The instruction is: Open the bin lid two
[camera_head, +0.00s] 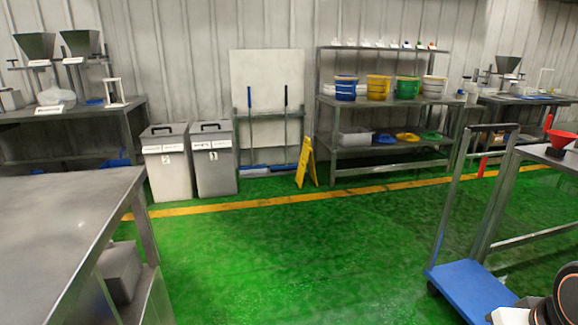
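Two bins stand side by side against the back wall in the head view. The left bin (169,183) is pale, with a label that reads 2. Its grey lid (158,137) has a dark handle on top and looks shut. The right bin (216,180) is grey, with a label that reads 1. Its grey lid (212,134) also has a dark handle and looks shut. My gripper is not in view. Only a dark rounded part with an orange ring, probably of my arm, shows at the bottom right corner.
A steel table (60,225) fills the left foreground. A yellow floor sign (307,163) stands right of the bins. A trolley with a blue base (470,288) is at the right. The green floor (270,250) between is clear.

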